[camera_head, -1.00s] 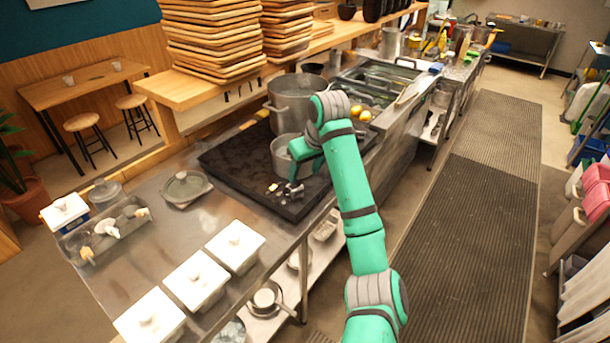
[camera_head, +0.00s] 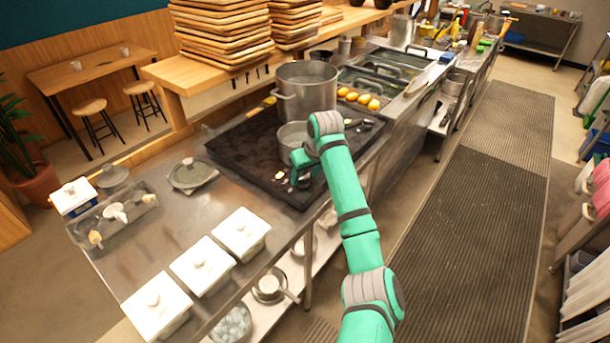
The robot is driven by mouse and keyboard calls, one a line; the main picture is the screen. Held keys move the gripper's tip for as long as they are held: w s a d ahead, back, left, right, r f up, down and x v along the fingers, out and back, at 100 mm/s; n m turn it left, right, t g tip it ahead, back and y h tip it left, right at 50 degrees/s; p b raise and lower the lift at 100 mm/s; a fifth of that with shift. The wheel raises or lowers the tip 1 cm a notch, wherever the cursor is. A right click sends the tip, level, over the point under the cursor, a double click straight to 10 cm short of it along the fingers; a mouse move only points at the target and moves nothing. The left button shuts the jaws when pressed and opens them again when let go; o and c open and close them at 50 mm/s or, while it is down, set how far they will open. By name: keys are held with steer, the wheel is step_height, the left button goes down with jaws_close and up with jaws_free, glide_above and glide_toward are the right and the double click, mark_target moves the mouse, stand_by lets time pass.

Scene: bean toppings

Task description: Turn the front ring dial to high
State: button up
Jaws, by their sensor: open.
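The black stove top (camera_head: 230,146) is set in the steel counter and carries a large steel pot (camera_head: 308,98) at the back and a smaller steel pot (camera_head: 291,137) in front of it. My green arm reaches over the stove's right side. My gripper (camera_head: 294,186) points down near the stove's front right part, beside the smaller pot, and is open. Small pale and metallic bits (camera_head: 279,176) lie or sit on the stove surface just left of it. The front ring dial cannot be made out; my arm and gripper hide much of the stove's front edge.
Three white lidded containers (camera_head: 203,267) stand along the counter's front. A lidded grey dish (camera_head: 192,174) is left of the stove. Several yellow items (camera_head: 358,98) lie beyond the large pot. The floor mat (camera_head: 470,210) at right is clear.

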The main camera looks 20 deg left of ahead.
steer(key=c, duration=1.1)
